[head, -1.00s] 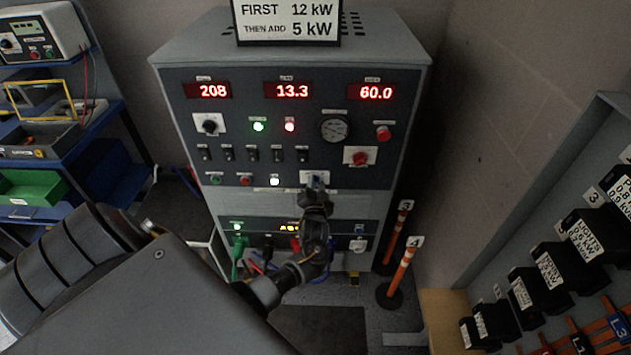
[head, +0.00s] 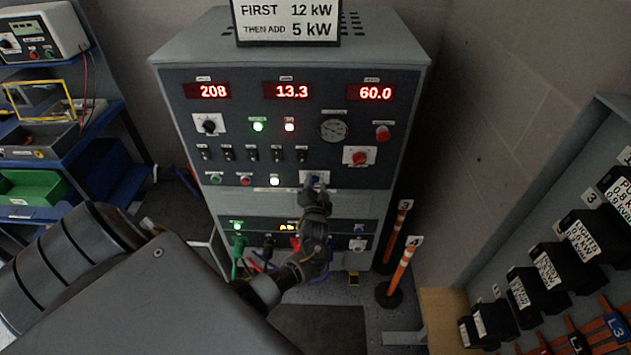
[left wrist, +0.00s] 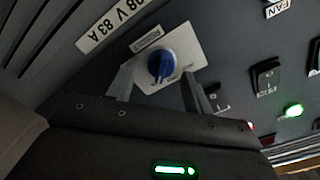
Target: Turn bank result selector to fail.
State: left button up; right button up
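The selector is a blue knob (left wrist: 162,65) on a pale plate (left wrist: 192,52) in the left wrist view. Its small labels are too blurred to read. In the head view the knob (head: 315,180) sits low on the right half of the dark panel. My left gripper (left wrist: 158,75) is open, with one finger on each side of the knob and visible gaps between. In the head view my left gripper (head: 316,190) is right in front of the knob and partly covers its plate. My right gripper is not in view.
The grey cabinet (head: 290,55) has red displays, a row of black switches (head: 252,153) and a red knob (head: 360,157) above right. Cables (head: 240,262) hang below. Orange posts (head: 400,268) stand to the right, and a rack of black boxes (head: 560,270) is at far right.

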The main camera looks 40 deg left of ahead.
pick_arm(q)
jog(key=shift+d, duration=0.1)
jog(key=b+v, duration=0.1)
jog(key=v, duration=0.9)
jog(key=shift+s+d, duration=0.2)
jog(key=shift+s, duration=0.15)
jog(key=s+d+f+g+h, duration=0.1)
jog(key=d+f+h, duration=0.2)
jog(key=f, duration=0.6)
jog(key=s+d+f+g+h, duration=0.1)
jog(key=d+f+h, duration=0.2)
jog(key=f, duration=0.5)
jog(key=s+d+f+g+h, duration=0.2)
jog(key=s+d+f+g, duration=0.1)
jog(key=s+f, duration=0.65)
jog(key=s+f+g+h, duration=0.1)
jog(key=s+f, duration=0.4)
jog(key=s, duration=0.6)
jog(key=s+d+f+g+h, duration=0.1)
jog(key=s+f+g, duration=0.3)
jog(key=s, duration=0.7)
jog(key=s+f+g, duration=0.3)
jog(key=s+f, duration=0.4)
jog(key=s, duration=0.4)
jog(key=shift+s+d+f+m+h, duration=0.25)
jog(key=shift+d+f+m+h, duration=0.15)
